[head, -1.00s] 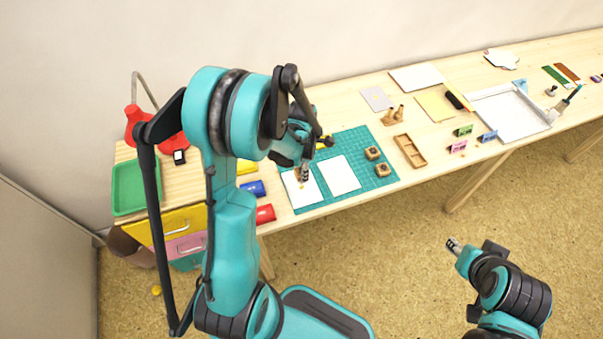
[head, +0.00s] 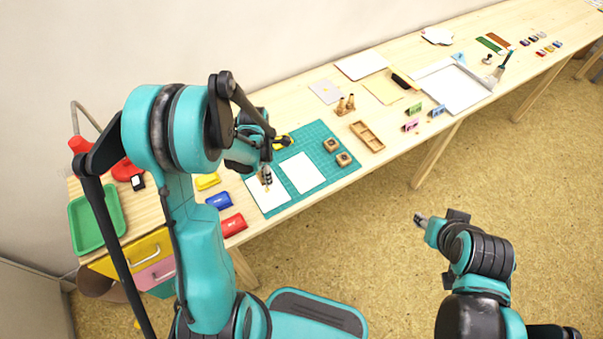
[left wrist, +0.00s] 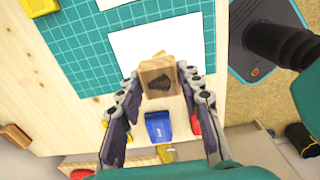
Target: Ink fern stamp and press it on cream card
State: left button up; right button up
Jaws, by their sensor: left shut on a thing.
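My left gripper (head: 266,178) is over the left white card (head: 262,201) on the green cutting mat (head: 318,188). In the left wrist view, the left gripper (left wrist: 158,82) is shut on a small wooden stamp (left wrist: 159,75) with a dark fern-like picture on the face towards the camera. The white card (left wrist: 185,50) lies behind the stamp; I cannot tell whether they touch. A second pale card (head: 303,172) lies beside it. Blue (head: 219,201), red (head: 233,224) and yellow (head: 208,181) inkpads sit left of the mat. My right gripper (head: 421,219) hangs above the floor.
Two wooden stamps (head: 344,159) stand on the mat's right part. A wooden tray (head: 367,136) lies beyond. A yellow-and-black tool (head: 283,141) lies by the mat's back edge. A green tray (head: 97,220) is at the far left. The table's front edge is close to the mat.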

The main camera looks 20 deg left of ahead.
pick_arm(q)
jog(key=o, duration=0.4)
jog(key=c, duration=0.4)
